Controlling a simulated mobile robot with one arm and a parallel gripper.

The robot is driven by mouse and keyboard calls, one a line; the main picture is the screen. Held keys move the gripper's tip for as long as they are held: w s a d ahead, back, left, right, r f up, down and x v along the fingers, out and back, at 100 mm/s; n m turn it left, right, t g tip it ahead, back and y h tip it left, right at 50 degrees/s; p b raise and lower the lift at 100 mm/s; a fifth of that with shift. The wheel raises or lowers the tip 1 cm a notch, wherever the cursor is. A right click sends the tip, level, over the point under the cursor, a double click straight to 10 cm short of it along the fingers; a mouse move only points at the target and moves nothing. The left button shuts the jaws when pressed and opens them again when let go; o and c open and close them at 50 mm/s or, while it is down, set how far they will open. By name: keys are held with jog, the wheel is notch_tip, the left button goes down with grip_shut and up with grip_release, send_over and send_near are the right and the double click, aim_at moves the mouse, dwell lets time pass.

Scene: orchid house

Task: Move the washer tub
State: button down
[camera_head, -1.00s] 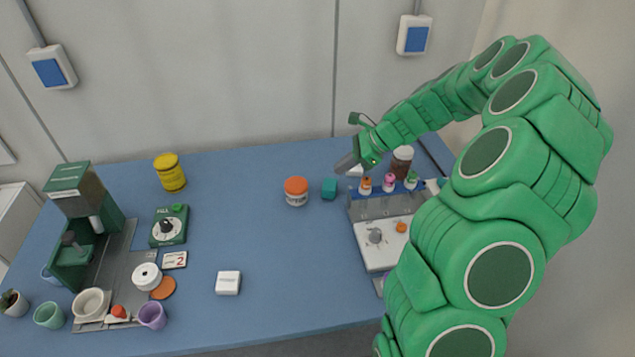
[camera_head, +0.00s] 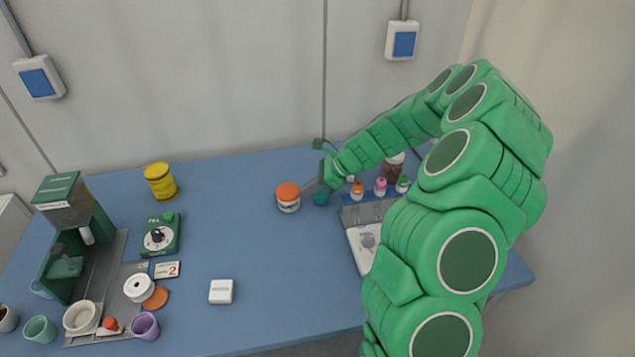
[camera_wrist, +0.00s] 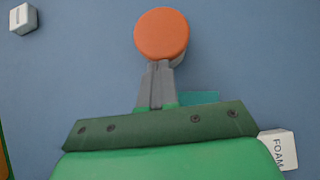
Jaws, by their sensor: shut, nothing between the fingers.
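The washer tub appears to be the small clear or white tub with an orange lid (camera_head: 288,191), upright on the blue table. Its lid also shows in the wrist view (camera_wrist: 161,33), with a bit of its side below. My gripper (camera_head: 309,187) is shut and empty, its fingers low and just right of the tub. In the wrist view my gripper's fingertips (camera_wrist: 159,66) end at the near edge of the lid; I cannot tell whether they touch the tub.
A teal block (camera_head: 321,198) sits just right of the tub, partly hidden by my gripper in the wrist view. A white FOAM block (camera_wrist: 279,149) is nearby.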

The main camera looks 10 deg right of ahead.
aim_at(292, 192)
jog(key=shift+a+f, duration=0.15)
jog(key=shift+w+a, duration=0.25)
jog(key=shift+a, duration=0.6)
jog(key=shift+w+a, duration=0.2)
jog(key=shift+a, duration=0.65)
jog(key=shift+d, duration=0.1)
